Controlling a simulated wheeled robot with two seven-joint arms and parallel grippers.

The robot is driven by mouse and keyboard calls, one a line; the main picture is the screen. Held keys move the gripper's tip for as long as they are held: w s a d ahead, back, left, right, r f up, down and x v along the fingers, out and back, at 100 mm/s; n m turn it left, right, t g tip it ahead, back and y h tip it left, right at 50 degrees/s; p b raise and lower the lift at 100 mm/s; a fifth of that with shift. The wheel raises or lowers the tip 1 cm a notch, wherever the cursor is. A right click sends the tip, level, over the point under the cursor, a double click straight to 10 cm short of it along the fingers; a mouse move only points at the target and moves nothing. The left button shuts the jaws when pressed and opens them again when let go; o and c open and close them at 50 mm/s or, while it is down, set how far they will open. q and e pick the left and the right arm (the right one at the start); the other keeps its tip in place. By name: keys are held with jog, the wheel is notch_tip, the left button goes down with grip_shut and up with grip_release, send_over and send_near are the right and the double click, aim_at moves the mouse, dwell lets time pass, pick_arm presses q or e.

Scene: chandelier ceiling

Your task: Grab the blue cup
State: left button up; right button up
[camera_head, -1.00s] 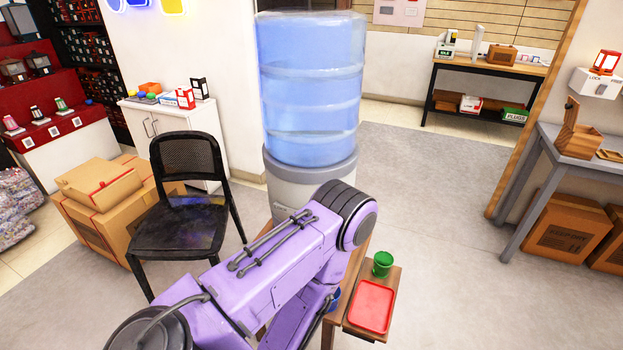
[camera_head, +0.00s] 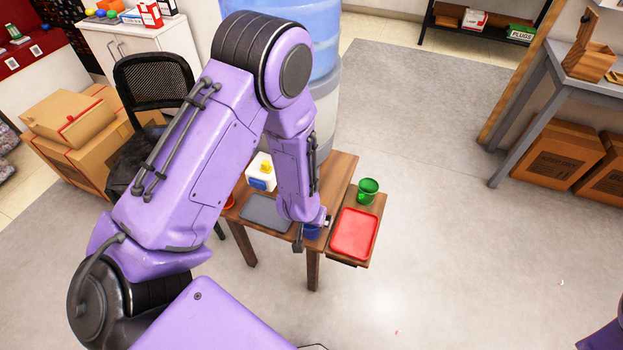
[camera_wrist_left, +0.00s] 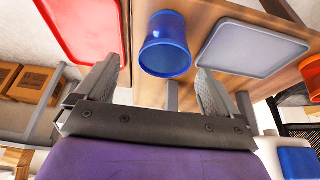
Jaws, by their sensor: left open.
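The blue cup (camera_head: 312,232) stands near the front right of the wooden table, mostly hidden behind my left forearm and gripper in the head view. In the left wrist view the blue cup (camera_wrist_left: 165,46) shows clearly, with its rim toward the camera. My left gripper (camera_wrist_left: 158,70) is open and empty. Its fingers lie to either side of the cup in the picture, with the cup just past the fingertips; I cannot tell whether either touches it. In the head view the left gripper (camera_head: 312,236) is small and partly hidden at the cup. My right gripper is not in view.
A red tray (camera_head: 354,234) and a green cup (camera_head: 368,190) are on the lower side table at right. A grey tray (camera_head: 266,213) and a white-blue container (camera_head: 261,172) are on the wooden table (camera_head: 342,172). A water dispenser stands behind. Floor to the right is clear.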

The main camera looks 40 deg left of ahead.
aim_at(310, 232)
pick_arm(q)
jog(key=x, duration=0.5)
jog(key=shift+s+a+f, duration=0.1)
jog(key=shift+a+f, duration=0.15)
jog(key=shift+a, duration=0.05)
jog(key=shift+c, duration=0.4)
jog(key=c, duration=1)
jog(key=shift+r, duration=0.15)
